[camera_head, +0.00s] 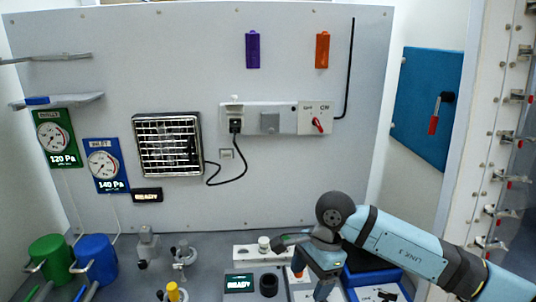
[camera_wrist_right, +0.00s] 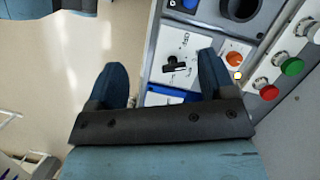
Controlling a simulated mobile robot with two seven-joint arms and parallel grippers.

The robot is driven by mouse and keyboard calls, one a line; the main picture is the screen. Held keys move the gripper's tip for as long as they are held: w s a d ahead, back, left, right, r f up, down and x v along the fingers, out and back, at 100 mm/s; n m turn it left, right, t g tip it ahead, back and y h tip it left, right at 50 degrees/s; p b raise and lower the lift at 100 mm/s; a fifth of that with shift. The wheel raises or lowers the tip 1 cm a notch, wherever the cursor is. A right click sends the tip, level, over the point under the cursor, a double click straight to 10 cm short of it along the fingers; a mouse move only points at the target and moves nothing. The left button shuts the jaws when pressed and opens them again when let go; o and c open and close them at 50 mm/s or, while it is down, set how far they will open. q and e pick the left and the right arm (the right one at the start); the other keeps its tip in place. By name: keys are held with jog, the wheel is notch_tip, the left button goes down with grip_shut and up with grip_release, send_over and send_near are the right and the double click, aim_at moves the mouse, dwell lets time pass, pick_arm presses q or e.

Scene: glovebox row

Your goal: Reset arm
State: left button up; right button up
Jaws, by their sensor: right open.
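My right arm comes in from the right in the head view, bends at a dark round joint and points down over the bench panels. My right gripper (camera_head: 323,288) is low in that view, partly hidden by its own wrist. In the right wrist view its two blue fingers stand wide apart (camera_wrist_right: 163,82), with nothing between them. A white panel with a black rotary switch (camera_wrist_right: 176,67) lies beyond the fingers, apart from them as far as I can tell. My left gripper is not in view.
A green canister (camera_head: 50,258) and blue canister (camera_head: 97,258) stand at left. The wall holds a fan grille (camera_head: 167,145) and a socket strip (camera_head: 262,118). Pale floor fills the wrist view's left.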

jog(key=s+a+r+m+g+y+p, duration=0.2)
jog(key=s+a+r+m+y, duration=0.1)
jog(key=s+a+m+y, duration=1)
jog(key=w+d+f+m+t+h+p, duration=0.1)
jog(key=d+f+m+t+h, duration=0.1)
jog(key=d+f+m+t, duration=0.65)
jog(key=w+d+r+m+t+h, duration=0.1)
jog(key=w+m+t+h, duration=0.3)
jog(key=m, duration=0.9)
jog(key=s+d+f+m+t+h+p, duration=0.1)
jog(key=d+f+m+t, duration=0.25)
jog(key=m+t, duration=0.6)
jog(key=s+d+f+m+g+h+p, duration=0.1)
jog(key=s+d+f+m+g+h, duration=0.4)
jog(key=s+f+m, duration=0.7)
jog(key=s+d+f+g, duration=0.1)
jog(key=d+f+g, duration=0.1)
jog(key=d, duration=0.1)
jog(key=shift+d+g+h, duration=0.15)
jog(key=shift+g+h, duration=0.25)
